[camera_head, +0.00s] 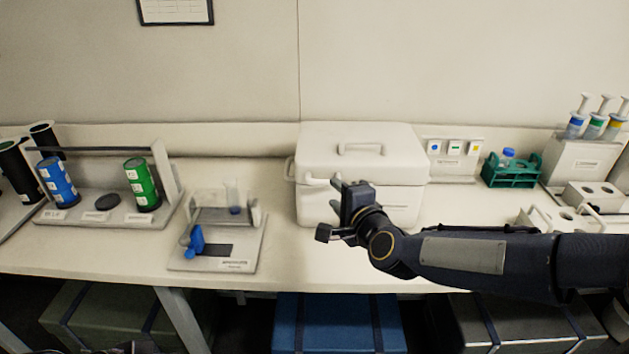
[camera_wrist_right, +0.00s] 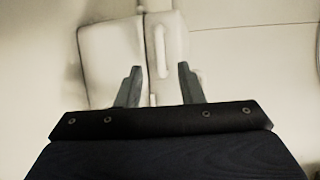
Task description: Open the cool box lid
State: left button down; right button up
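The white cool box (camera_head: 312,208) stands against the back of the bench in the head view. Its lid (camera_head: 398,160) is down, with a white handle (camera_head: 365,148) on top; a rounded grip sticks out at the front left edge. My right gripper (camera_head: 338,192) is in front of the box, near that front grip, and hides part of the box front. In the right wrist view the two fingers (camera_wrist_right: 158,85) are apart with nothing between them, and the box (camera_wrist_right: 110,55) lies beyond them. I cannot tell whether a finger touches the box. My left gripper does not show.
A small stand with a blue clamp (camera_head: 218,240) is left of the box. A rack with blue and green cylinders (camera_head: 100,210) stands farther left. A green tube rack (camera_head: 512,172) and a syringe holder (camera_head: 580,160) are to the right. Bare bench lies before the box.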

aim_at(325, 183)
jog(key=p+x, duration=0.1)
jog(key=x, duration=0.5)
jog(key=shift+w+f, duration=0.1)
jog(key=shift+w, duration=0.1)
grip_shut()
